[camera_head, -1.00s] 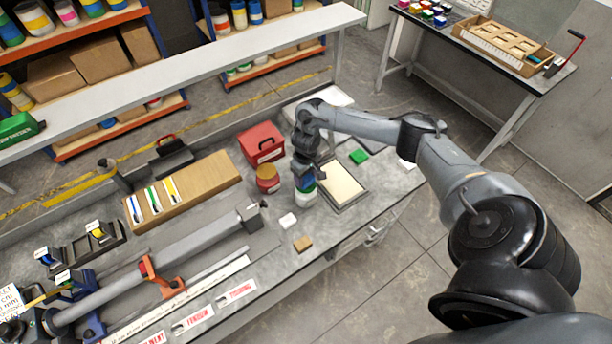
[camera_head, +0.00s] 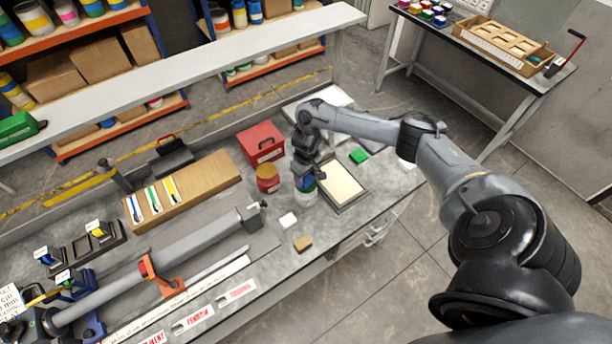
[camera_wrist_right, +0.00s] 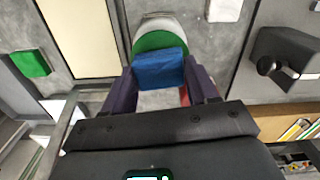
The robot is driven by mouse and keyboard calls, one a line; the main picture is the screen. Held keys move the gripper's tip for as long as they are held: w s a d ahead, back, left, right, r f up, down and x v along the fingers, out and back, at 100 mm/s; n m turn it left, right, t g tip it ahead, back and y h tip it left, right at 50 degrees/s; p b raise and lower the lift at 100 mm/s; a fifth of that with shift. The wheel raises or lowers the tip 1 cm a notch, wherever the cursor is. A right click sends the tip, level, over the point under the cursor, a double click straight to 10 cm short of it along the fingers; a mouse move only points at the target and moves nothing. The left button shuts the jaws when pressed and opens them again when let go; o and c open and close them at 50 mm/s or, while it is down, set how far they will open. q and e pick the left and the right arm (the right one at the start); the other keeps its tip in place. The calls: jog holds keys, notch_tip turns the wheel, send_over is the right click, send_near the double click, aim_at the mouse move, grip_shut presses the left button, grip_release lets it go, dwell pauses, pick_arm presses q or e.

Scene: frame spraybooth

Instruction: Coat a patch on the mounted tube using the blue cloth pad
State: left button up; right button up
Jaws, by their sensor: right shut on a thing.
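The mounted tube (camera_head: 205,243) is a long grey pipe lying diagonally across the bench at lower left, with an orange clamp (camera_head: 165,281) by its middle. My right gripper (camera_head: 305,176) is shut on the blue cloth pad (camera_wrist_right: 160,68), well to the right of the tube's end. The pad is held over a white jar (camera_head: 307,199) with green at its top. In the right wrist view, the pad overlaps the jar's green area (camera_wrist_right: 158,40); I cannot tell whether they touch. My left gripper is not in view.
A red-brown jar (camera_head: 268,181) and red box (camera_head: 262,143) stand left of my right gripper. A framed cream panel (camera_head: 341,184) lies to its right, with a green block (camera_head: 358,156) behind. White (camera_head: 288,220) and tan (camera_head: 303,243) blocks lie in front.

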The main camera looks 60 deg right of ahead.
aim_at(306, 179)
jog(key=shift+f, duration=0.35)
jog(key=shift+f+b, duration=0.3)
jog(key=shift+f, duration=0.2)
dwell(0.6)
dwell(0.5)
notch_tip(306, 179, up, 4)
jog(key=p, duration=0.5)
jog(key=shift+r, duration=0.2)
notch_tip(306, 179, up, 3)
jog(key=p, duration=0.3)
jog(key=shift+f+p, duration=0.15)
jog(key=shift+p, duration=0.25)
